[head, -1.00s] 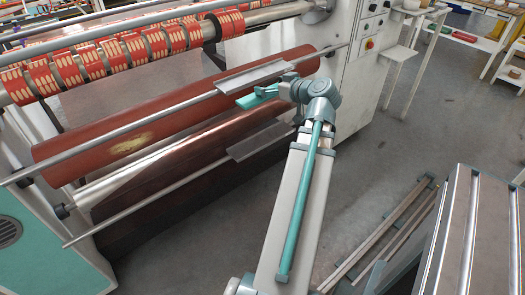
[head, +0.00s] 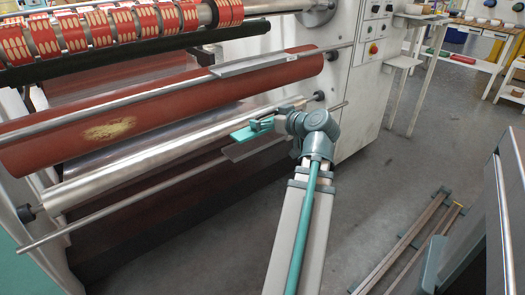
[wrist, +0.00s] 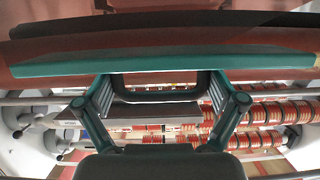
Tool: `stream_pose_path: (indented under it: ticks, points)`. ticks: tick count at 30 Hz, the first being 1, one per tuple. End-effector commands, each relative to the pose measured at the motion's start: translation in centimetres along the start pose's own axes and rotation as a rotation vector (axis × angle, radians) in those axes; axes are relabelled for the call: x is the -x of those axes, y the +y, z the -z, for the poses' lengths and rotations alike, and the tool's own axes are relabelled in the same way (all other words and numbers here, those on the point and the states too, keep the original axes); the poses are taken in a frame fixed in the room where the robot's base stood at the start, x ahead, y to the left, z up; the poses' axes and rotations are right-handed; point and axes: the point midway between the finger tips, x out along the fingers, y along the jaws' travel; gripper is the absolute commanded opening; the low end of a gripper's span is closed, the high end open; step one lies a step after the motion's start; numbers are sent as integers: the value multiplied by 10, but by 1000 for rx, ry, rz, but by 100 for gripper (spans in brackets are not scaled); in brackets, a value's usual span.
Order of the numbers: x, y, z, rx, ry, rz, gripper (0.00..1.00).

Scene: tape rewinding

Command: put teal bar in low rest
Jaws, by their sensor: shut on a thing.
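The teal bar (head: 250,131) is held out by my gripper (head: 268,124) to the left of my wrist, in front of the machine. In the wrist view the teal bar (wrist: 160,63) runs crosswise over the fingertips of my gripper, which is shut on it. The low rest (head: 238,152) is a grey plate on the lower thin rod. In the head view it shows just below the bar, partly hidden by the bar and my arm. I cannot tell whether bar and rest touch. The upper rest (head: 250,66) is a similar grey plate on the upper rod.
A red-brown roller (head: 110,128) and a bare metal roller (head: 130,166) run across the machine near the rests. Orange tape rolls (head: 110,30) sit above. The grey floor (head: 390,190) to the right is open, with long bars (head: 420,228) lying on a low rack there.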

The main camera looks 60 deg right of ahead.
Motion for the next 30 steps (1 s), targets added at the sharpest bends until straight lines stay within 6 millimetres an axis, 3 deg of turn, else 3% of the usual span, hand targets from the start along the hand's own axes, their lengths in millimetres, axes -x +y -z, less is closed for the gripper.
stream_pose_path:
  ticks: [28,30]
  points:
    - [-18,9,-4,-7,-2,-10,53]
    - [-41,24,-16,-5,-2,-9,53]
